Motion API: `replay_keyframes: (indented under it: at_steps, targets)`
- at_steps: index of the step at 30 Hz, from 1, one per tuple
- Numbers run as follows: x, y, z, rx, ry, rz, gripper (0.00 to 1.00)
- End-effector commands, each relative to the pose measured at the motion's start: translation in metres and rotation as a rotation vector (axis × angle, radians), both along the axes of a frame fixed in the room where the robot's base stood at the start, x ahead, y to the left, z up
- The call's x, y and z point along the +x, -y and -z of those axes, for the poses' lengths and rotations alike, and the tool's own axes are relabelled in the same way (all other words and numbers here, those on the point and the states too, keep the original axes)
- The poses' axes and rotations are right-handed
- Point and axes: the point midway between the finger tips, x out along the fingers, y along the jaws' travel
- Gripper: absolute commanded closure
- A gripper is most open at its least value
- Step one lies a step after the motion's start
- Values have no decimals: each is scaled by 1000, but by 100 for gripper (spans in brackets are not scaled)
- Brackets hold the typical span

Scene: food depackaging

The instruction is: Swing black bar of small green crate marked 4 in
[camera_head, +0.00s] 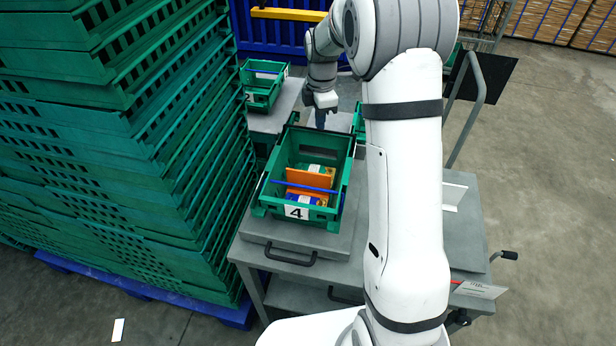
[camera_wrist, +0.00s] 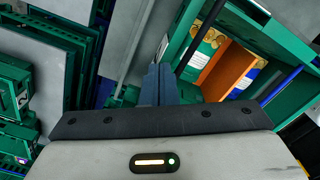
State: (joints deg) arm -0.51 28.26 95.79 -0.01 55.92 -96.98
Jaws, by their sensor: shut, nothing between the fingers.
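The small green crate marked 4 (camera_head: 335,215) stands on the grey cart, its number label facing the near side. It holds an orange divider (camera_head: 311,180) and several packages, and a blue bar crosses above them. A thin black bar (camera_wrist: 201,37) runs along the crate's far end in the wrist view. My gripper (camera_head: 320,122) is at that far end, pointing down. In the wrist view its dark fingers (camera_wrist: 158,86) are together and empty, just left of the black bar. I cannot tell whether they touch it.
A tall stack of green crates (camera_head: 110,130) stands close on the left. A green crate marked 2 (camera_head: 262,85) sits behind on a grey surface. Another green crate is partly hidden behind my arm. The cart's top (camera_head: 290,236) is bare in front of crate 4.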

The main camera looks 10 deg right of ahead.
Motion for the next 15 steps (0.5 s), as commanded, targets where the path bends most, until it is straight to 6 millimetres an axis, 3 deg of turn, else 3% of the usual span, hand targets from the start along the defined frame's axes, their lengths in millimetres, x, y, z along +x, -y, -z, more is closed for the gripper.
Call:
replay_keyframes:
  at_steps: [15]
  targets:
    - [-6, -2, 1, 0, 0, -1, 100]
